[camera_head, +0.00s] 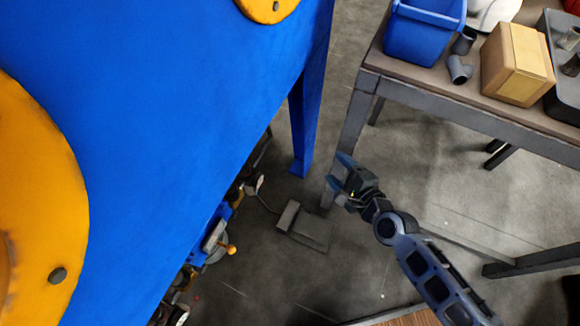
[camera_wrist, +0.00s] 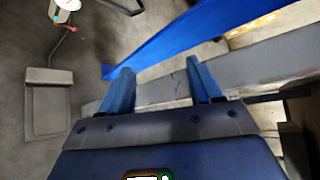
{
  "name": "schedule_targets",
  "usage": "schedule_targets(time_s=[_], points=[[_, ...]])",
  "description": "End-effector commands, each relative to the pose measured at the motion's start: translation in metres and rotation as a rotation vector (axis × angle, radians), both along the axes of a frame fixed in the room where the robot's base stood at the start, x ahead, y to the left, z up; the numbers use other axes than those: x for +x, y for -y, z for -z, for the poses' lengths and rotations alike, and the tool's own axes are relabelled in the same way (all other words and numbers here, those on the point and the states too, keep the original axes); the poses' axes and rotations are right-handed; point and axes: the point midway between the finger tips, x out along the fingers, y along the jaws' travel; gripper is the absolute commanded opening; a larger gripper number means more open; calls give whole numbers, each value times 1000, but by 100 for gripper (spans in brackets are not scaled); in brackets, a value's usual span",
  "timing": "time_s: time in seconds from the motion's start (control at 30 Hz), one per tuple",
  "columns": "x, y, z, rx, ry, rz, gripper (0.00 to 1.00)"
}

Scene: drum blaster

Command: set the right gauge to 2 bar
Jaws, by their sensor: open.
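A small pale round part that looks like a gauge (camera_head: 260,183) sticks out from the side of the blue machine (camera_head: 170,90) in the head view, seen nearly edge-on. A white round dial (camera_wrist: 68,4) is cut off at the top left of the wrist view; its needle and numbers cannot be read. I cannot tell for sure whether it is the right gauge. My gripper (camera_head: 338,172) is open and empty, to the right of the machine's side and apart from the gauge. Its two blue fingers also show in the wrist view (camera_wrist: 158,72).
The blue machine leg (camera_head: 306,110) stands between the machine and a workbench (camera_head: 480,105) bearing a blue bin (camera_head: 420,35) and a cardboard box (camera_head: 517,65). A grey pedal (camera_head: 305,226) lies on the floor. An orange knob (camera_head: 232,250) sticks out from the machine's side.

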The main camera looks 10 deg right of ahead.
Motion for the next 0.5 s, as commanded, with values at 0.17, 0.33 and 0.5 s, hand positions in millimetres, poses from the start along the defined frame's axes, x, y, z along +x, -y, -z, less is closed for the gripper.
schedule_targets(time_s=[0.17, 0.33, 0.5], points=[[54, -98, 60, 481, -171, 90, 64], [69, -170, 84, 791, -317, 153, 64], [72, -202, 92, 919, -388, 181, 64]])
